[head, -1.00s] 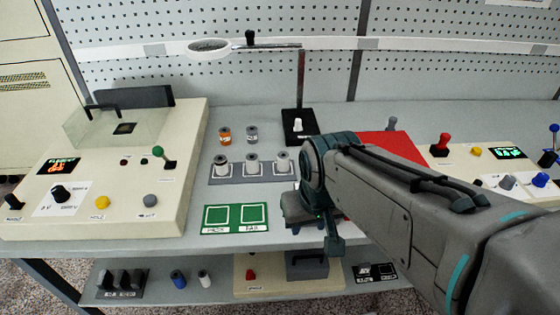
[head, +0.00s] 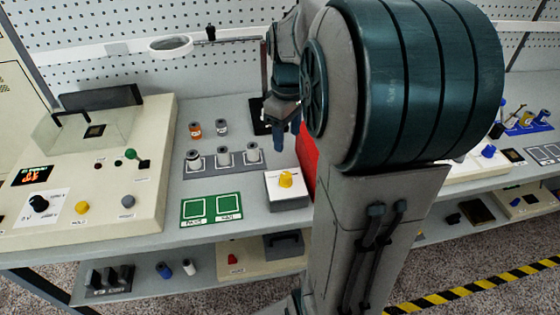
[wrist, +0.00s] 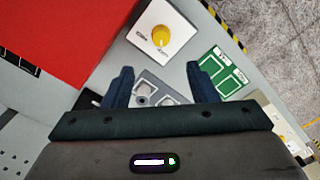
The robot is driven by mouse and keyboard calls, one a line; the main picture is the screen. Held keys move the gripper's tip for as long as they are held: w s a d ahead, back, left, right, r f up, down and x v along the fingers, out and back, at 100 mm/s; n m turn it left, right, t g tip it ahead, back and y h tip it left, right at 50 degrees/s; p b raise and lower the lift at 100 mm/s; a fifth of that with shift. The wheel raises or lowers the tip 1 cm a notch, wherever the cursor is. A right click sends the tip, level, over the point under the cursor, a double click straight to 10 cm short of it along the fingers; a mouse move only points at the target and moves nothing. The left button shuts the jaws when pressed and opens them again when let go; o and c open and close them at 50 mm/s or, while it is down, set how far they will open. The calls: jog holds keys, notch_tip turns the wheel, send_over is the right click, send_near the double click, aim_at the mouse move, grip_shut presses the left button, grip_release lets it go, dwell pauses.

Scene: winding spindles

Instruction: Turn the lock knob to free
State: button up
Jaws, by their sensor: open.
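The lock knob is not labelled legibly; a yellow knob (head: 286,179) stands on a small white-topped box (head: 290,200) near the table's front edge. In the wrist view the yellow knob (wrist: 160,37) shows beyond my fingers, on its white plate (wrist: 152,57) with small marks beside it. My gripper (head: 288,128) is raised behind and above the box, partly hidden by my arm in the head view.
A grey rack (head: 186,172) with several spools stands left of the box, with a green two-square mat (head: 211,207) in front. A cream console (head: 110,205) fills the left.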

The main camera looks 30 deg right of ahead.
aim_at(286, 175)
notch_tip(286, 175, down, 13)
jog(key=shift+a+r, duration=0.1)
dwell(0.4)
jog(key=c, duration=1)
